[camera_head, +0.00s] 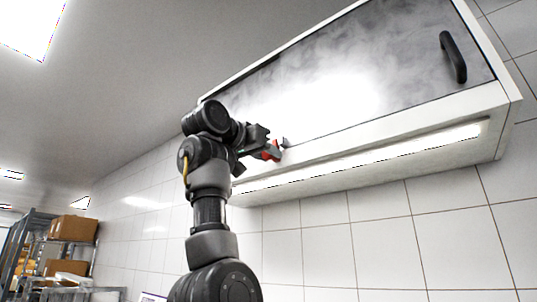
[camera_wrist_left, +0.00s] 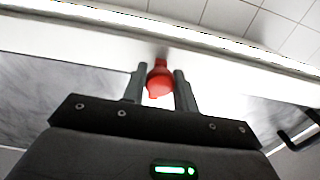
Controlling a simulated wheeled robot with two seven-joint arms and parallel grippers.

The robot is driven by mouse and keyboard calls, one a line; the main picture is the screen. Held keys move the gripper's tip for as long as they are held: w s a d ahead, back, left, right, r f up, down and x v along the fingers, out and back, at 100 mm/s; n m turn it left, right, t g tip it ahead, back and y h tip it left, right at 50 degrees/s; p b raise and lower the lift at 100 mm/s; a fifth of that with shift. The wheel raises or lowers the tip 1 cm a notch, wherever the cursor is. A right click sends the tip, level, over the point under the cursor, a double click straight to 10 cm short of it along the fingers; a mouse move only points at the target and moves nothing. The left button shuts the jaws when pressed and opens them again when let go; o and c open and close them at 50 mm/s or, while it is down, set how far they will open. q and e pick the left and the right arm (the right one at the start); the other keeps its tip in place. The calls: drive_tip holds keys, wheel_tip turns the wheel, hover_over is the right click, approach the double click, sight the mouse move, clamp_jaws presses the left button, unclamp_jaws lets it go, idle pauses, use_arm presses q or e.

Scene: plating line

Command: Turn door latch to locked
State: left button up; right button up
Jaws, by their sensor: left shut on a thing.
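The door latch (camera_wrist_left: 159,80) is a small red piece on the cabinet's white lower frame. In the left wrist view it sits between the two fingers of my left gripper (camera_wrist_left: 160,88), which is shut on it. In the head view the red latch (camera_head: 272,152) shows at the fingertips of my left gripper (camera_head: 274,150), at the lower edge of the cabinet door (camera_head: 390,65). The gripper hides part of the latch, and I cannot tell its exact angle. The grey door looks closed. My right gripper is not in view.
The white wall cabinet (camera_head: 440,108) has a lit strip (camera_head: 400,150) along its underside. A black door handle (camera_head: 454,57) stands out at the right, and also shows in the left wrist view (camera_wrist_left: 297,138). Shelves with cardboard boxes (camera_head: 73,228) stand at the far lower left.

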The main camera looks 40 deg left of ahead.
use_arm(q)
drive_tip(key=o, duration=0.9)
drive_tip(key=shift+d+f, duration=0.1)
